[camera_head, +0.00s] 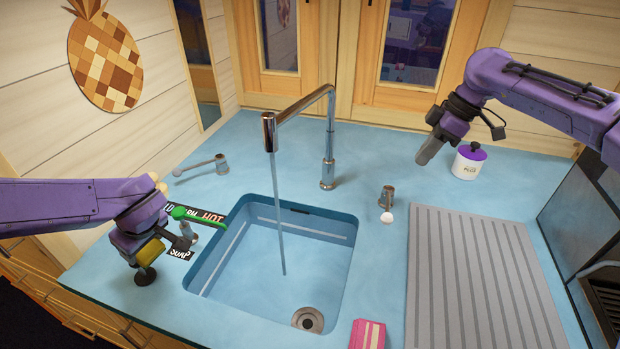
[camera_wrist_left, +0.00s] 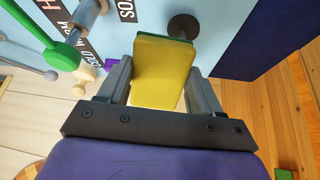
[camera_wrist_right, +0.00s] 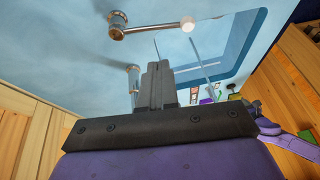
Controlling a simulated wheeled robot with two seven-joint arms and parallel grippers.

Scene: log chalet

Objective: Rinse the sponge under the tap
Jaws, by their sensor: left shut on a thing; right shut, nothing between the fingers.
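My left gripper (camera_head: 165,245) is shut on the sponge (camera_head: 152,252), over the counter left of the sink. The left wrist view shows the sponge (camera_wrist_left: 163,72), yellow with a thin green side, between both fingers. The chrome tap (camera_head: 330,130) stands behind the sink; a thin stream of water (camera_head: 278,215) falls from its spout (camera_head: 268,132) into the blue sink basin (camera_head: 210,262). The sponge is outside the basin, apart from the stream. My right gripper (camera_head: 428,152) is shut and empty above the back right counter; it also shows in the right wrist view (camera_wrist_right: 157,75).
A green lever (camera_head: 200,216) stands beside the left gripper, near labels including HOT. Other levers stand at the back left (camera_head: 205,165) and right of the sink (camera_head: 387,200). A purple-lidded jar (camera_head: 468,164), ribbed drainboard (camera_head: 480,270) and pink block (camera_head: 367,335) lie to the right.

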